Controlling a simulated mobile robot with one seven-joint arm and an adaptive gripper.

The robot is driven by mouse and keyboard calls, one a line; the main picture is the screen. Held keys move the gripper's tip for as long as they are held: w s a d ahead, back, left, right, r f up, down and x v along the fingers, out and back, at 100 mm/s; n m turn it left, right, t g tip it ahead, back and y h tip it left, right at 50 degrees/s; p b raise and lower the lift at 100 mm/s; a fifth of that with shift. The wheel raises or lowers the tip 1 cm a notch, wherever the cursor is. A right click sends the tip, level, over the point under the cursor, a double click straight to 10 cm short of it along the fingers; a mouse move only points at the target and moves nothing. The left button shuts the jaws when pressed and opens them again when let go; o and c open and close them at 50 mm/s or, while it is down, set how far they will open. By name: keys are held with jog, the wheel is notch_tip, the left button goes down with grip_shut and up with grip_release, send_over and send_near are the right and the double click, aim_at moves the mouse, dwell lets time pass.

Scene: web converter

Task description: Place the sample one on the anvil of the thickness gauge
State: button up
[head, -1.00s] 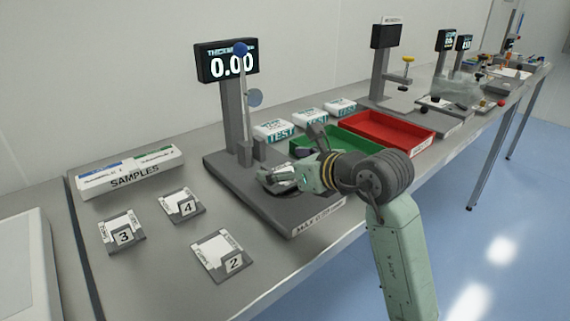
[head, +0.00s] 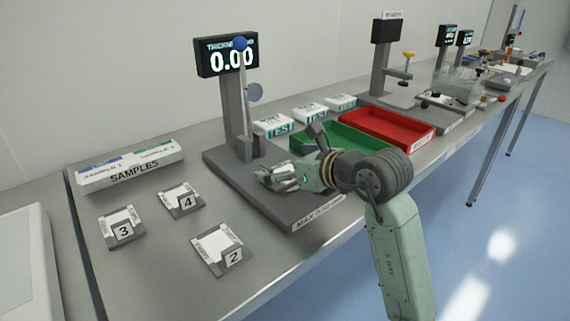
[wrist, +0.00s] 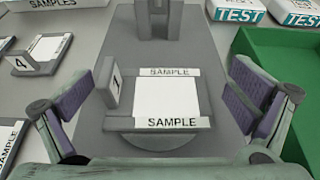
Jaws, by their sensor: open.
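Sample one, a white square in a grey holder with a "1" tag and SAMPLE labels (wrist: 166,98), lies on the round anvil (wrist: 160,141) of the thickness gauge in the wrist view. My gripper (wrist: 170,100) is open, its purple-padded fingers apart on either side of the sample and not touching it. In the head view my gripper (head: 268,180) is low over the grey gauge base (head: 300,210) and hides the sample and anvil. The gauge display (head: 228,57) reads 0.00, and its blue-knobbed lever (head: 246,95) stands upright.
Samples 2 (head: 222,249), 3 (head: 121,227) and 4 (head: 180,200) lie on the table left of the gauge. A SAMPLES box (head: 130,170) stands behind them. A green tray (head: 345,140) and a red tray (head: 390,127) are to the right, with white TEST boxes (head: 273,126) behind.

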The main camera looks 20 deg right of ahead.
jog(key=shift+r, duration=0.15)
jog(key=shift+s+d, duration=0.1)
jog(key=shift+s, duration=0.1)
jog(key=b+v, duration=0.3)
jog(key=v, duration=0.8)
jog(key=shift+s+r, duration=0.15)
jog(key=shift+s, duration=0.15)
